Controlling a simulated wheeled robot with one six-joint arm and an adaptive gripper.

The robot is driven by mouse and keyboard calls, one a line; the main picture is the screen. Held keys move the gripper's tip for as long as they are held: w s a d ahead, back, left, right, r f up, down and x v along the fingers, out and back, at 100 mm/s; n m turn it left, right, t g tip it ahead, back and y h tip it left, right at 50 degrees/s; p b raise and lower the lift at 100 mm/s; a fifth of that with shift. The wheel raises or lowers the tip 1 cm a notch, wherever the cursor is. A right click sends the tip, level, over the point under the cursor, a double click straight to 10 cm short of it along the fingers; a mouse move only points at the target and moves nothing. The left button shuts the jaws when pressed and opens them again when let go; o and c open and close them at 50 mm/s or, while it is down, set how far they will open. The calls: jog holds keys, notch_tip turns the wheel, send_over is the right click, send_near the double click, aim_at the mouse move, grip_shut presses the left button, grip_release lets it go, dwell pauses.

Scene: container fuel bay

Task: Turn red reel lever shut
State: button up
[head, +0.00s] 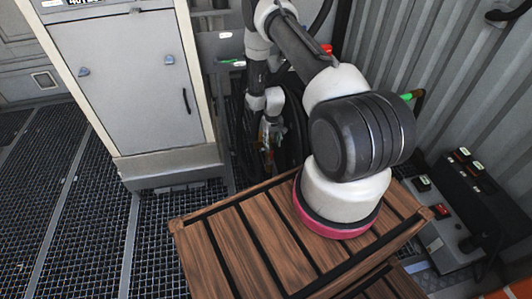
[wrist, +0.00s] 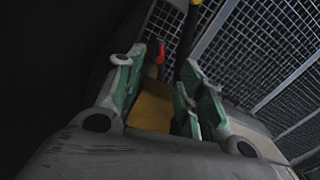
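A small red lever (wrist: 160,54) shows in the wrist view, beyond and between my fingertips. A brass-yellow fitting (wrist: 152,108) lies nearer, between the green finger pads. My gripper (wrist: 162,80) is open, with one finger on each side of these parts; I cannot tell whether either finger touches them. In the head view my gripper (head: 269,142) points down in front of a black hose reel (head: 293,122). The arm and gripper hide much of the reel there, and I cannot make out the lever in that view.
A grey cabinet (head: 145,85) stands left of the reel. A corrugated wall (head: 435,70) rises at the right, with dark boxes with red switches (head: 478,190) by it. The grating floor (head: 70,200) is clear at the left. A yellow part (wrist: 195,3) shows beyond the fingers.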

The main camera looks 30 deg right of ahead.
aim_at(272, 153)
notch_tip(272, 153, down, 8)
dwell(0.4)
grip_shut()
